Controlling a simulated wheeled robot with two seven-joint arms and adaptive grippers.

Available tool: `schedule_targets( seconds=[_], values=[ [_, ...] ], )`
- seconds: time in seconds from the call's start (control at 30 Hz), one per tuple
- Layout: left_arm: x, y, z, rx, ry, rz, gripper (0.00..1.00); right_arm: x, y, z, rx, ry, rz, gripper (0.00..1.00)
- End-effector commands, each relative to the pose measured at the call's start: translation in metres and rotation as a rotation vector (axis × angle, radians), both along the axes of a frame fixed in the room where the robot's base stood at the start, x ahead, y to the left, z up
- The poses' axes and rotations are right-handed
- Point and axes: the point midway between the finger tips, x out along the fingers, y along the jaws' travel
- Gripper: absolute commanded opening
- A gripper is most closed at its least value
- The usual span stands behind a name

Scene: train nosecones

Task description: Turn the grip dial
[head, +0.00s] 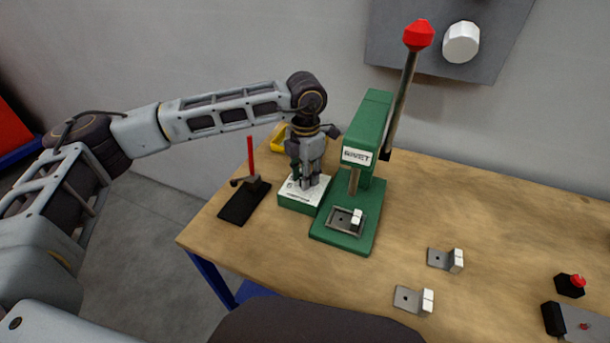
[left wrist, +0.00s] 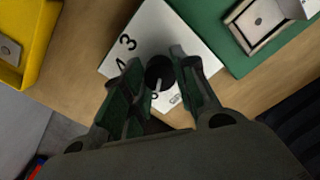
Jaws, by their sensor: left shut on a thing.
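The grip dial (left wrist: 158,72) is a round black knob with a light pointer, on a white numbered plate (left wrist: 128,40) showing digits such as 3 and 4. The plate tops a green box (head: 298,203) on the table, left of the green press (head: 369,210). My left gripper (head: 305,183) points down over the box. In the left wrist view the gripper's two fingers (left wrist: 158,78) stand on either side of the knob, closed on it. In the head view the gripper hides the knob. My right gripper is not in view.
A black plate with a red lever (head: 240,203) lies left of the box. A yellow bin (head: 278,138) stands behind it. Two small metal brackets (head: 414,300) and (head: 446,260) lie at the right front. A red button (head: 577,281) is at far right.

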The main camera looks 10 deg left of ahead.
Motion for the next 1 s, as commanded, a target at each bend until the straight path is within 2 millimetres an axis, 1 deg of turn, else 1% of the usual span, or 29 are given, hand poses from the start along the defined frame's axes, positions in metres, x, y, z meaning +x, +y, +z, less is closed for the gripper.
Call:
schedule_targets(
  seconds=[0.17, 0.2, 0.37, 0.77, 0.87, 1.0],
  values=[
    [0.001, -0.001, 0.001, -0.003, -0.004, 0.000, 0.05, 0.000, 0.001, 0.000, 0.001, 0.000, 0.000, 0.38],
    [0.001, -0.001, 0.001, -0.003, -0.005, -0.001, 0.31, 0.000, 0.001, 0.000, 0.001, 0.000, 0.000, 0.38],
    [0.001, -0.001, 0.001, -0.002, -0.004, -0.001, 0.51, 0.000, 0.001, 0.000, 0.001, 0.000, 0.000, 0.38],
    [0.000, 0.000, 0.002, -0.001, -0.001, -0.002, 0.51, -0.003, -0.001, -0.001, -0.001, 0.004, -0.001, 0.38],
    [0.001, 0.000, 0.006, -0.002, -0.002, -0.002, 0.51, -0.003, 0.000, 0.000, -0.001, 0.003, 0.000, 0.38],
    [0.001, 0.000, 0.017, -0.002, -0.004, -0.001, 0.51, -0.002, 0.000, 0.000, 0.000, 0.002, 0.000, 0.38]
  ],
)
